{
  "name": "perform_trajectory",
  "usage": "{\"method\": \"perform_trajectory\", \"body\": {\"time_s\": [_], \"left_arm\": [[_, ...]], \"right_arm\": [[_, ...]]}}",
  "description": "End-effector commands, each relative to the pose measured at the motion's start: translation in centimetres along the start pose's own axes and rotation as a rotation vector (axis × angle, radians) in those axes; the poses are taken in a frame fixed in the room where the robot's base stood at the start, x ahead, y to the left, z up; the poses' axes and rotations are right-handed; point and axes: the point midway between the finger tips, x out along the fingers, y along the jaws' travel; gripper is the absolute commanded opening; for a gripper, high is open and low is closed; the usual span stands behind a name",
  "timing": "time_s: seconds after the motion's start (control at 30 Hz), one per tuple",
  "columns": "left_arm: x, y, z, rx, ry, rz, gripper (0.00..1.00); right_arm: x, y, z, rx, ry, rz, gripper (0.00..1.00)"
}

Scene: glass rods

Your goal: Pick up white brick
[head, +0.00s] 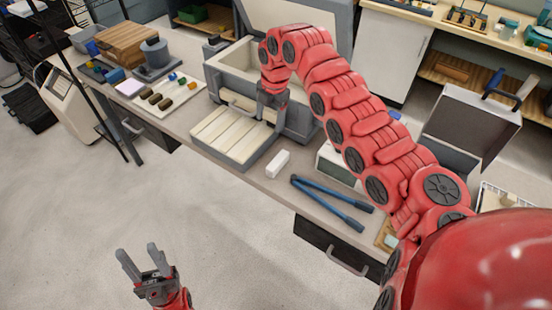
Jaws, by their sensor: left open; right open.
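The white brick (278,163) lies on the bench top near its front edge, between the slatted tray and the blue-handled tool. My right gripper (270,108) points down over the right end of the slatted tray, behind and apart from the brick. It is open, and its fingertips are small and hard to make out. My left gripper (138,256) is open and empty, low over the floor at the lower left, far from the brick.
The cream slatted tray (228,130) sits before an open grey box (235,68). The blue-handled tool (335,204) lies right of the brick. A white tray (173,118) with small dark pieces is further left. The floor is clear around my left gripper.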

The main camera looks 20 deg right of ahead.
Motion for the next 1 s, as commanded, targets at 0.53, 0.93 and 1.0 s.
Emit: {"method": "perform_trajectory", "body": {"time_s": [0.53,0.93,1.0], "left_arm": [[3.7,-0.2,-0.6,0.0,0.0,0.0,0.5],[5.0,-0.2,-0.8,0.0,0.0,0.0,0.5],[5.5,-0.3,-0.9,0.0,0.0,0.0,0.5]], "right_arm": [[6.5,-5.0,-0.5,-0.085,0.011,-0.154,0.72],[11.3,-5.4,-0.3,-0.083,0.005,-0.145,0.72],[11.9,-5.3,-0.4,-0.084,0.007,-0.144,0.72]]}}
